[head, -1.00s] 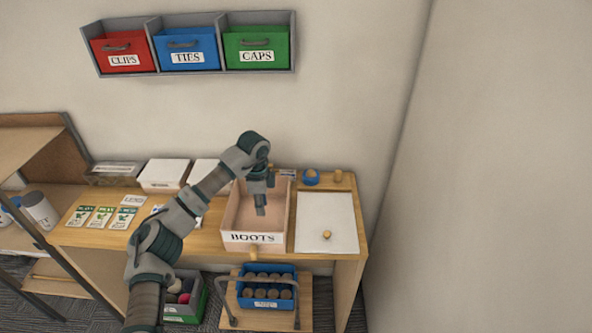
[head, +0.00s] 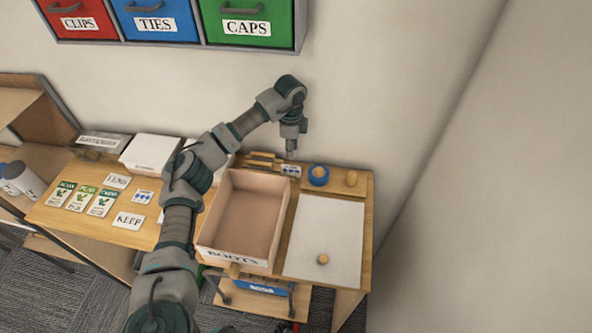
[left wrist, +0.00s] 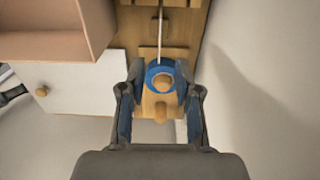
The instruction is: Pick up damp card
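A similar card with blue marks (head: 143,197) lies farther left, near the KEEP card. I cannot read the word damp on either. My right gripper is not in view.
The open BOOTS box (head: 205,252) is left of a white panel (head: 330,225) with a knob. Wall bins (head: 300,30) hang above. A wall closes the right side.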

